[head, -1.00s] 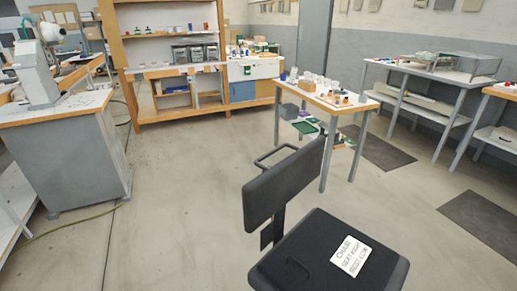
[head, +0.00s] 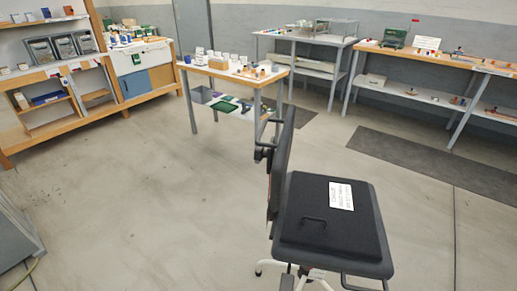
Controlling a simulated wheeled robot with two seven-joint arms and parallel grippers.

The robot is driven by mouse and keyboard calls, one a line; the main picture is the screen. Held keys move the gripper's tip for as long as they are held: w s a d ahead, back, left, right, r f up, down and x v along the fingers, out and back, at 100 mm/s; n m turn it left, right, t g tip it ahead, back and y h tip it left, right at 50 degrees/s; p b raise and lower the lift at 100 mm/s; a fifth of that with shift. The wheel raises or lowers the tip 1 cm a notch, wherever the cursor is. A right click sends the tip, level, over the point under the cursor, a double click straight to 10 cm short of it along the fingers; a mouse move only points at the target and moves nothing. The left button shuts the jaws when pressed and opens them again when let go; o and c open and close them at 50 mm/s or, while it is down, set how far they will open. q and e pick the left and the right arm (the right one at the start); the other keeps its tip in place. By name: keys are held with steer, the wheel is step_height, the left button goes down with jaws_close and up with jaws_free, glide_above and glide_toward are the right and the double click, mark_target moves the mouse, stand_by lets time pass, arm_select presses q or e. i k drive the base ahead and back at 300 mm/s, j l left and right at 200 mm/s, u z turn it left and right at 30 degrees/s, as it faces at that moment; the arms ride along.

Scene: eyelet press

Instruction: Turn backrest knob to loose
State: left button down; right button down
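A black office chair stands at the right of centre in the head view. Its backrest (head: 281,165) shows nearly edge-on, on the left of the seat (head: 330,240). A dark bar or loop (head: 260,150) stands out on the left side of the backrest. A white card (head: 341,195) with dark writing lies on the seat; its words are too small to read surely now. I cannot make out the backrest knob. Part of the pale chair base (head: 265,265) shows below. Neither of my grippers is in view.
A small wood-topped table (head: 235,77) with several small items stands behind the chair. Wooden shelving (head: 30,135) is at the left; benches (head: 430,55) line the back wall. A dark mat (head: 435,163) lies on the right. The floor left of the chair is clear.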

mark_target(260, 153)
steer(key=i+j+z, duration=0.5)
steer(key=j, duration=0.15)
steer(key=i+j+z, duration=0.25)
steer(key=j+z, duration=0.25)
steer(key=j, duration=0.25)
steer(key=i+j+z, duration=0.3)
steer(key=j, duration=0.1)
